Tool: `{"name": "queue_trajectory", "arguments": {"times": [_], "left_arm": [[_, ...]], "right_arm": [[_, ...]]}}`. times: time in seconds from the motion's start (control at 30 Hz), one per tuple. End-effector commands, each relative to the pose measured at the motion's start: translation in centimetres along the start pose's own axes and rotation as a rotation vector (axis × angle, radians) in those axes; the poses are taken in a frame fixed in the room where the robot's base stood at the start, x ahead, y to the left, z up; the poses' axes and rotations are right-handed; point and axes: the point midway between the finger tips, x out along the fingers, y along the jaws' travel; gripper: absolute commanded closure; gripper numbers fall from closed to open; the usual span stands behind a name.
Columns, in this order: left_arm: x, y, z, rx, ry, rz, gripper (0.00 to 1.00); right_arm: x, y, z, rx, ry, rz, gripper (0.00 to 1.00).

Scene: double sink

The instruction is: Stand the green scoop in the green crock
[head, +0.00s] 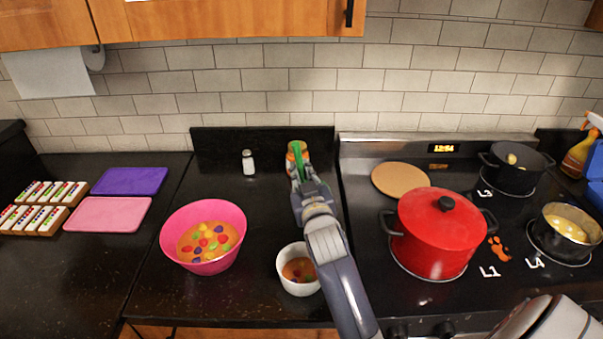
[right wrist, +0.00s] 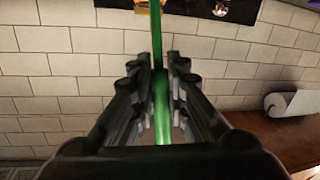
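My right gripper (head: 299,180) reaches over the back of the dark counter strip beside the stove. A green scoop (head: 297,156) shows at its fingertips. In the right wrist view the scoop's green handle (right wrist: 161,105) runs between the two fingers of the right gripper (right wrist: 161,90), which are closed on it. An orange-rimmed item (head: 291,146) shows around the green at the fingertips; the gripper hides most of it. I cannot make out a green crock, nor tell whether the scoop is inside anything. My left gripper is not in view.
A white cup (head: 293,285) stands close under my right arm. A pink bowl (head: 170,232) of colourful pieces is to the left, and a white shaker (head: 248,163) behind. A red pot (head: 440,240) and a round board (head: 400,180) are on the stove at right.

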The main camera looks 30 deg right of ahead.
Motion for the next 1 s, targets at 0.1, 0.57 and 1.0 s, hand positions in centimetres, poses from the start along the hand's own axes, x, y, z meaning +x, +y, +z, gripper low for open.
{"name": "queue_trajectory", "arguments": {"times": [0.1,0.57,1.0], "left_arm": [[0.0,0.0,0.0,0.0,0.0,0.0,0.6],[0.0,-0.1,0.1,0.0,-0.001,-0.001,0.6],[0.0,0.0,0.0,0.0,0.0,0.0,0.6]], "right_arm": [[0.0,0.0,-0.1,0.0,0.001,0.0,0.64],[-1.6,-0.1,0.0,0.001,0.0,-0.002,0.64],[-7.4,0.0,0.0,0.0,0.0,0.0,0.64]]}}
